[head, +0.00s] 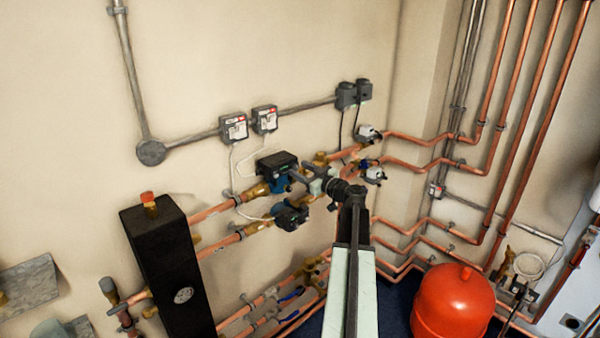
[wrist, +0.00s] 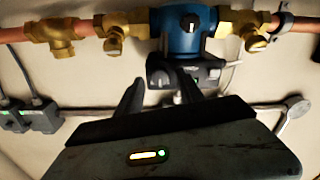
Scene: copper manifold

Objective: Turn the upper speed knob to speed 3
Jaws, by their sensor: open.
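The upper pump (head: 278,172), with a blue body and a black control box, sits on the upper copper pipe in the head view. In the wrist view the blue pump body (wrist: 186,31) is at the top, with its dark control box (wrist: 207,72) just below. The speed knob cannot be made out clearly, and its setting cannot be read. My gripper (head: 302,174) is just right of the upper pump. Contact cannot be told.
A lower pump (head: 291,216) sits close below. Brass valves (wrist: 110,32) flank the upper pump on the copper pipe. Grey boxes (head: 234,127) and a conduit run along the wall above. A black cabinet (head: 165,265) stands left, and a red tank (head: 455,305) stands lower right.

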